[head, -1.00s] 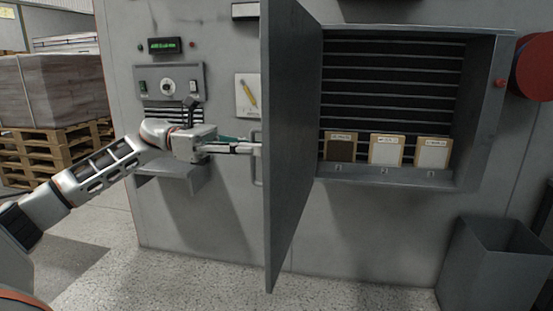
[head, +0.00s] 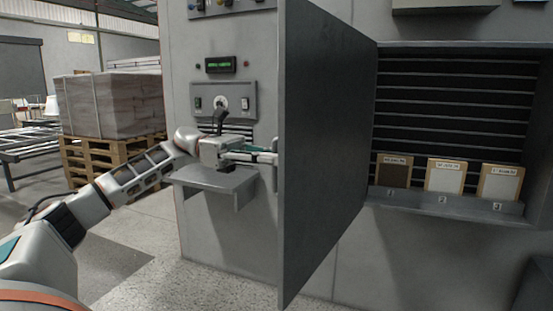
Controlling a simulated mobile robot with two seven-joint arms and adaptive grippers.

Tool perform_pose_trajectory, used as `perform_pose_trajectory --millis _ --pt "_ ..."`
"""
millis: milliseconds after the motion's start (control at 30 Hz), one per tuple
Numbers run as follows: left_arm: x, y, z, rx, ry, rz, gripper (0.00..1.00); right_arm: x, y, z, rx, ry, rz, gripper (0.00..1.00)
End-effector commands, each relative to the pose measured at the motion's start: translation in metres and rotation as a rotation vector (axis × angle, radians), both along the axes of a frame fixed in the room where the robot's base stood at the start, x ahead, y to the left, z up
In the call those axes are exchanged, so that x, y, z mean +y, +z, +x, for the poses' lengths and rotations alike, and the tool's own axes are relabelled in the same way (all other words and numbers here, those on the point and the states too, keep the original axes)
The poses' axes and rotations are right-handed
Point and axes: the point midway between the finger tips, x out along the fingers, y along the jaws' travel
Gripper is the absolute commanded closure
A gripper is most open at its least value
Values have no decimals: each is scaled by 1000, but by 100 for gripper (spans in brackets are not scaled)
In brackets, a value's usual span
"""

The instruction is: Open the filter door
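The filter door (head: 325,150) is a grey metal panel that stands swung wide out from the cabinet (head: 215,225). Behind it the recess with dark horizontal slats (head: 450,100) is exposed. My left gripper (head: 272,157) reaches in from the left at the door's outer side, near its free edge. Its fingertips are partly hidden by the door edge, and I cannot tell whether they grip the handle. The handle is not clearly visible now. My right gripper is not in view.
Three framed filters, a dark one (head: 393,171) and two pale ones (head: 445,177) (head: 499,184), stand on a numbered ledge in the recess. A control panel (head: 222,102) and a small shelf (head: 215,179) are close to my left arm. A loaded pallet (head: 105,155) stands at left.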

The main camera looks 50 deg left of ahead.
Motion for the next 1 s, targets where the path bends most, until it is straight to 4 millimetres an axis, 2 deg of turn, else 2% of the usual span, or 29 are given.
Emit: perform_pose_trajectory --millis 267,433,800,1000 --pt "0 0 0 0 0 0 86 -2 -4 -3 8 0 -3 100" --pt "11 0 -3 2 3 -1 86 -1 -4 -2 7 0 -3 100" --pt "80 1 -24 -2 4 -2 86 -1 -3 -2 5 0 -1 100" --pt "105 1 -32 -2 1 -1 86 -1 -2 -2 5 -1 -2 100"
